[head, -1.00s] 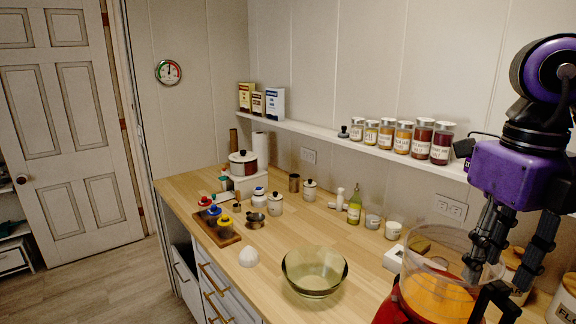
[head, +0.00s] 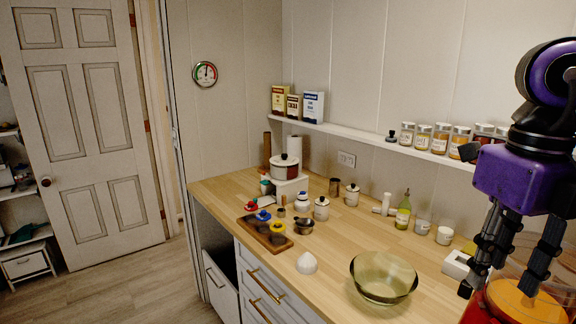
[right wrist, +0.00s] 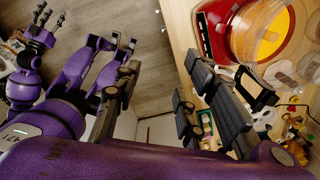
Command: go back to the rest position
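My right gripper (head: 515,250) hangs at the right edge of the head view, fingers down and spread, with nothing between them. It is above and in front of the red blender-like appliance (head: 482,312) with a clear bowl. In the right wrist view its dark fingers (right wrist: 165,108) stand apart, with floor showing between them. A purple hand with spread dark fingers, which looks like my left gripper (right wrist: 45,28), shows at the top left of that view. It appears empty. The left gripper is outside the head view.
The wooden counter (head: 335,262) holds a glass bowl (head: 384,280), a wooden tray (head: 265,235), a white cone-shaped item (head: 307,263) and several small jars. A wall shelf (head: 360,133) carries boxes and spice jars. Open floor (head: 140,285) lies at the left, before a white door (head: 85,120).

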